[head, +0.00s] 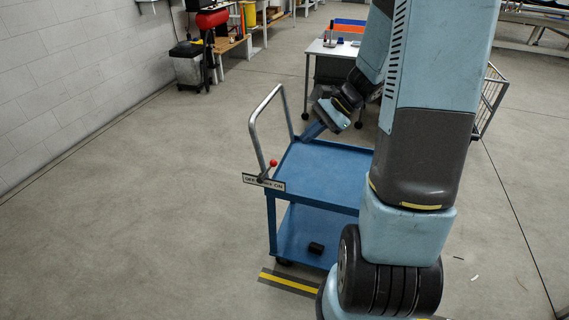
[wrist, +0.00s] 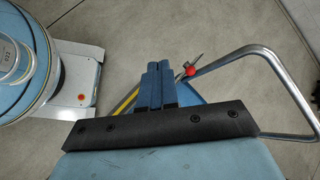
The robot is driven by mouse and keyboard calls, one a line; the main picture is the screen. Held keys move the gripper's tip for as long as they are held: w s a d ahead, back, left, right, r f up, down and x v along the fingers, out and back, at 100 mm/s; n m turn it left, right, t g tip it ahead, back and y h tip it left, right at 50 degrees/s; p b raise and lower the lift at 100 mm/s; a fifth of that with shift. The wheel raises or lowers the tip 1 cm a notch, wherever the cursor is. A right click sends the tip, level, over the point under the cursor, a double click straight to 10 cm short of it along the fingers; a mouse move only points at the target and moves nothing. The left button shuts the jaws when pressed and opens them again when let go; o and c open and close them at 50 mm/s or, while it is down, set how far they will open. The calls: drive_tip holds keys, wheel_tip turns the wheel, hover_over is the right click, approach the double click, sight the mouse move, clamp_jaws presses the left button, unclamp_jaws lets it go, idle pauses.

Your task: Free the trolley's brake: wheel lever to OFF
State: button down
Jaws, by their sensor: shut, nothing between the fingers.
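The blue trolley (head: 325,170) stands in the middle of the head view, with a grey tubular push handle (head: 254,125) at its left end. A brake sign (head: 264,182) there seems to read OFF at left and ON at right. The wheel lever with a red knob (head: 273,163) rises by the sign and leans right, toward the ON side. My gripper (head: 309,134) is shut and empty, above the trolley's far edge, apart from the lever. In the wrist view the closed fingertips (wrist: 158,66) appear left of the red knob (wrist: 190,71).
A table (head: 330,46) stands behind the trolley, and a wire cart (head: 491,97) is at the right. A grey bin (head: 188,68) is by the left wall. The floor left of the trolley is clear.

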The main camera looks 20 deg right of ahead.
drive_tip(key=w+d+f+m+t+y, duration=0.1)
drive_tip(key=w+d+f+m+t, duration=0.1)
drive_tip(key=d+f+m, duration=0.2)
drive_tip(key=w+d+f+m+t+y, duration=0.1)
drive_tip(key=w+d+f+m+t, duration=0.1)
drive_tip(key=f, duration=0.9)
drive_tip(key=w+d+m, duration=0.1)
drive_tip(key=d+m, duration=0.1)
drive_tip(key=m, duration=0.1)
drive_tip(key=shift+d+m+t, duration=0.3)
drive_tip(key=a+r+x, duration=0.1)
drive_tip(key=r+x, duration=0.1)
drive_tip(key=x, duration=1.1)
drive_tip(key=shift+w+r, duration=0.2)
drive_tip(key=shift+r, duration=0.2)
drive_tip(key=shift+a, duration=0.1)
